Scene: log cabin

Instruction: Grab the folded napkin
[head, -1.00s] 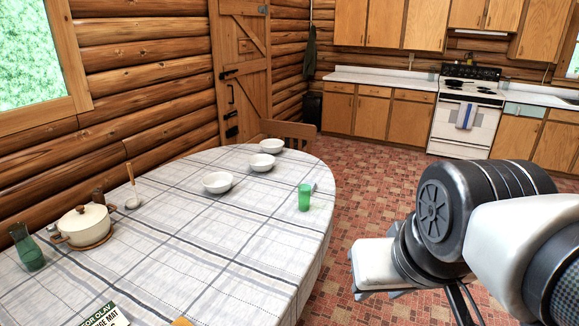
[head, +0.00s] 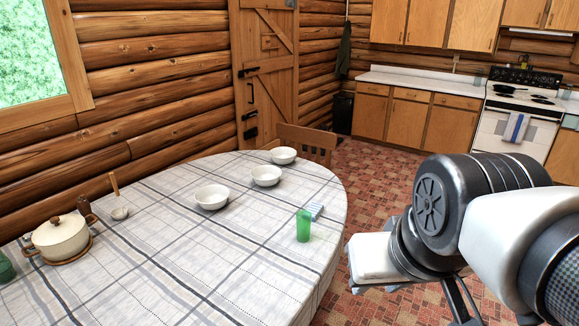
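A small folded napkin (head: 315,210), pale with blue stripes, lies on the tablecloth near the right edge of the table (head: 200,262). A green cup (head: 303,226) stands just in front of it and is close to it in the picture. My arm fills the right side of the head view. Its end part (head: 375,262) is over the floor to the right of the table, apart from the napkin. The gripper's fingers are not clearly visible, so I cannot tell whether it is open or shut.
White bowls (head: 211,197) stand on the table behind the napkin. A lidded pot (head: 61,238) is at the left with a ladle (head: 118,197) nearby. A wooden chair (head: 306,143) stands at the far table edge. The tiled floor (head: 385,175) right of the table is clear.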

